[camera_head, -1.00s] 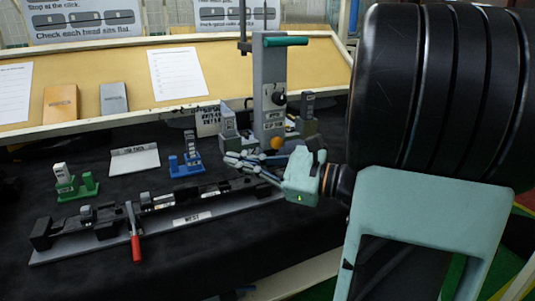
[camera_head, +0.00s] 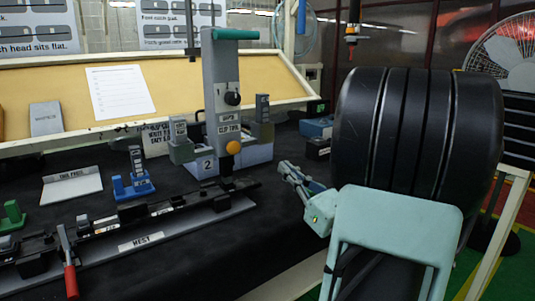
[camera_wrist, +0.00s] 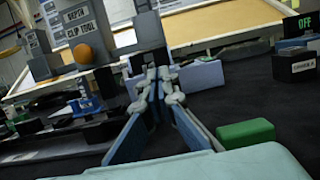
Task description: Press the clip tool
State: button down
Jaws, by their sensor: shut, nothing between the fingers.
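The clip tool (camera_head: 221,100) is a tall grey upright with a green bar handle (camera_head: 234,34) on top, a black knob and an orange ball (camera_head: 233,147). It stands at the far end of the nest rail (camera_head: 140,239), its lower end close over the rail. The clip tool's label and orange ball also show upper left in the wrist view (camera_wrist: 84,53). My gripper (camera_head: 284,166) is shut and empty, to the right of the tool and well below its handle, apart from it. In the wrist view my fingers (camera_wrist: 160,76) meet ahead.
A red-handled lever (camera_head: 71,280) sits at the rail's near end. Blue (camera_head: 132,184) and green (camera_head: 12,217) holders and a white card stand (camera_head: 70,186) lie left. A green block (camera_wrist: 245,133) is right of my fingers in the wrist view. Black cloth between tool and gripper is clear.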

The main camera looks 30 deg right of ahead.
jog(key=b+x, duration=0.1)
jog(key=x, duration=0.9)
jog(key=shift+b, duration=0.3)
notch_tip(320, 180, up, 22)
jog(key=p, duration=1.3)
jog(key=shift+p, duration=0.35)
jog(key=shift+r, duration=0.15)
jog(key=shift+s, duration=0.1)
